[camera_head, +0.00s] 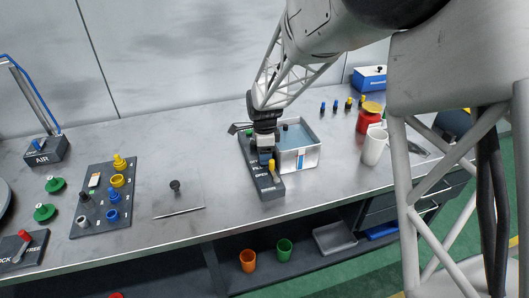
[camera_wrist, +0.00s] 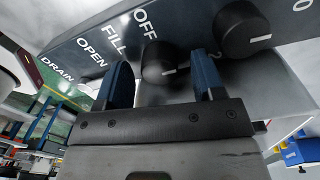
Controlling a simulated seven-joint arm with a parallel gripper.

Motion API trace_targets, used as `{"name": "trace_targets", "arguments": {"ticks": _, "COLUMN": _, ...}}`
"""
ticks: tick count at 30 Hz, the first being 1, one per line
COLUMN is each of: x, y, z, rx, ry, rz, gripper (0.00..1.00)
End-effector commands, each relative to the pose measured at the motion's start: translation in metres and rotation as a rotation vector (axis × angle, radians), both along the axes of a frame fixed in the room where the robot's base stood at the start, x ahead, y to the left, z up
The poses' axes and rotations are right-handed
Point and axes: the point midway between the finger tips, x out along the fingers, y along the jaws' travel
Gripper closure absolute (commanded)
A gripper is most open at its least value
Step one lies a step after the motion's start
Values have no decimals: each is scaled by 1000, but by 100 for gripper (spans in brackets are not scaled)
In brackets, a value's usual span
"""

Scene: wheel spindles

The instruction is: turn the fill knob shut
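The fill knob (camera_wrist: 160,62) is a dark round knob with a white pointer line, beside the words FILL, OPEN and OFF on the grey control panel (camera_wrist: 75,50). My gripper (camera_wrist: 163,78) is open, with one blue finger on each side of the knob in the wrist view. Small gaps show between the fingers and the knob, so I see no grip. In the head view my gripper (camera_head: 265,158) points down over the panel (camera_head: 270,190) and hides the fill knob there.
A second dark knob (camera_wrist: 242,28) is close to the right finger. A metal tank (camera_head: 298,160) with blue water stands right beside the panel. A yellow handle (camera_head: 272,166) is near the gripper.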

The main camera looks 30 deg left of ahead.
Motion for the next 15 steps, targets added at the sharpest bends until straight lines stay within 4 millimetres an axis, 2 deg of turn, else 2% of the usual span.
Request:
{"name": "trace_targets", "arguments": {"ticks": 1, "x": 0, "y": 0, "z": 0, "rx": 0, "ry": 0, "rz": 0, "gripper": 44}}
{"name": "trace_targets", "arguments": {"ticks": 9, "x": 0, "y": 0, "z": 0, "rx": 0, "ry": 0, "rz": 0, "gripper": 85}}
{"name": "trace_targets", "arguments": {"ticks": 15, "x": 0, "y": 0, "z": 0, "rx": 0, "ry": 0, "rz": 8, "gripper": 87}}
